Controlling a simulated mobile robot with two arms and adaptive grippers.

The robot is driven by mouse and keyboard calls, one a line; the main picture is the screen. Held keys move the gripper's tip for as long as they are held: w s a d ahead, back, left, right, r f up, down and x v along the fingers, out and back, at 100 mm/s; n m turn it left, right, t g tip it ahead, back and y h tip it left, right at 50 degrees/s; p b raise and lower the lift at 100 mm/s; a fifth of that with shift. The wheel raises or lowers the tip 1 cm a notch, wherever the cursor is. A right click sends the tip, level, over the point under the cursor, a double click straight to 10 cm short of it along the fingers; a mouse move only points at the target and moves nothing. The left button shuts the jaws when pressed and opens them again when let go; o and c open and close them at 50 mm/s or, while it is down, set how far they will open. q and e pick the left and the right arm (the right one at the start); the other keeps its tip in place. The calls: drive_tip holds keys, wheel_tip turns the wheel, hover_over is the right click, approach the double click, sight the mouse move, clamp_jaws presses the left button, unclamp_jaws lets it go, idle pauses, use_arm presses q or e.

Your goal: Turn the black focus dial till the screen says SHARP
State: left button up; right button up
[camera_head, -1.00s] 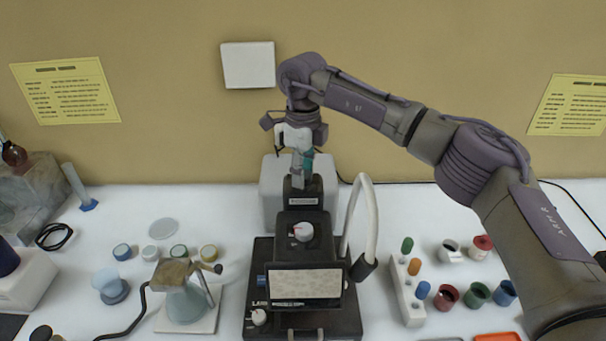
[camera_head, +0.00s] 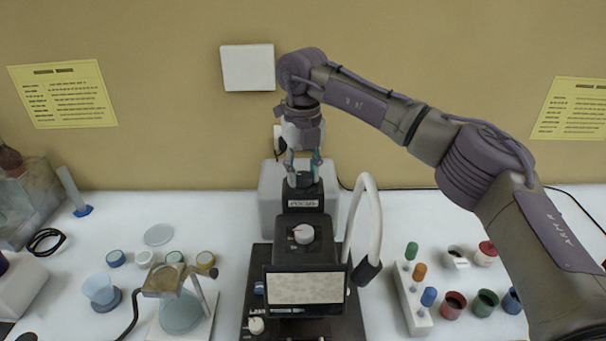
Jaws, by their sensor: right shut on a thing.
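The black focus dial (camera_head: 302,181) sits on top of the black block behind the instrument, above a white FOCUS label (camera_head: 303,204). My right gripper (camera_head: 303,172) points down at it, with its fingers on either side, shut on the dial. The screen (camera_head: 306,289) at the front of the instrument shows a pale speckled picture. A line of text at its lower edge is too small to read. My left gripper is not in view.
A white curved tube (camera_head: 369,215) rises just right of the instrument. A white rack (camera_head: 411,297) with coloured caps and several small pots stand to the right. A funnel stand (camera_head: 182,310) and small jars are to the left.

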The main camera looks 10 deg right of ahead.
sight(303, 174)
drive_tip(key=shift+r+m, duration=0.1)
drive_tip(key=shift+m, duration=0.2)
drive_tip(key=o, duration=1.1)
drive_tip(key=shift+o, duration=0.2)
wheel_tip(303, 174, up, 12)
